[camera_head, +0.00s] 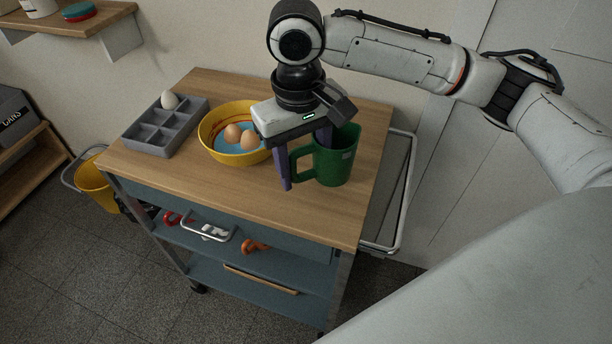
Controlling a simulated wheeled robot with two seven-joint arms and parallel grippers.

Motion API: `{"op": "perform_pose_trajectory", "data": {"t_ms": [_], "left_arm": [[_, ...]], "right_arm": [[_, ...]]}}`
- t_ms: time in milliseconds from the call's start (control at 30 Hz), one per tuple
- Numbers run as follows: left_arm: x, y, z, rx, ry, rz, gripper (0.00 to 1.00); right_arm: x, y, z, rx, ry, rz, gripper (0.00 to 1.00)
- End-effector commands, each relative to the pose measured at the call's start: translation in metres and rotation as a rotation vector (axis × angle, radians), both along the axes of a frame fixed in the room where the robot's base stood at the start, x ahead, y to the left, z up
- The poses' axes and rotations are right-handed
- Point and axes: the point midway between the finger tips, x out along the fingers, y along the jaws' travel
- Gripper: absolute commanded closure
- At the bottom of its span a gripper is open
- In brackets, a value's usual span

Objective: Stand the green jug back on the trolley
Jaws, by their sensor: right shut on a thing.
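The green jug (338,164) is upright over the wooden top of the trolley (290,214), toward its right side. Its handle points left. My right gripper (303,163) comes down from above, with one purple finger to the left of the handle and the other at the jug's mouth. It is shut on the jug. I cannot tell from this view whether the jug's base touches the wood. My left gripper is not in view.
A yellow bowl (206,128) with brown eggs stands left of the jug. A grey compartment tray (150,141) with one egg is at the far left. The trolley top in front of the jug is clear. A yellow bucket (92,182) stands left of the trolley.

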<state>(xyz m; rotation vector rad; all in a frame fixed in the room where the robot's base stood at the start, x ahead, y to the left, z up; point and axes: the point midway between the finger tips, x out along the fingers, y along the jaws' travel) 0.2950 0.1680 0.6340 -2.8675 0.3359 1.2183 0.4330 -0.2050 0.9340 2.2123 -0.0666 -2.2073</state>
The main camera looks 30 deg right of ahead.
Motion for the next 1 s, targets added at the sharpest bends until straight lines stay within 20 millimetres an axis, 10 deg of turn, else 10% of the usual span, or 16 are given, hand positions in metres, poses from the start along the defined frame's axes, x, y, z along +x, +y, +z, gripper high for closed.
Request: {"op": "perform_pose_trajectory", "data": {"t_ms": [600, 633, 700, 1000], "left_arm": [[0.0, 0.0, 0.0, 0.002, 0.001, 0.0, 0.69], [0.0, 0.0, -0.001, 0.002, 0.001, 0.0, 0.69], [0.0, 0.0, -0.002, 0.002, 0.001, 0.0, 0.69], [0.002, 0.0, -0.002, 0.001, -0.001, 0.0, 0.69]], "right_arm": [[0.0, 0.0, -0.033, 0.0, 0.001, 0.0, 0.86], [0.0, 0.0, -0.034, 0.0, 0.0, 0.0, 0.49], [0.0, 0.0, -0.034, 0.0, 0.0, 0.0, 0.37], [0.0, 0.0, -0.033, 0.0, 0.0, 0.0, 0.35]]}}
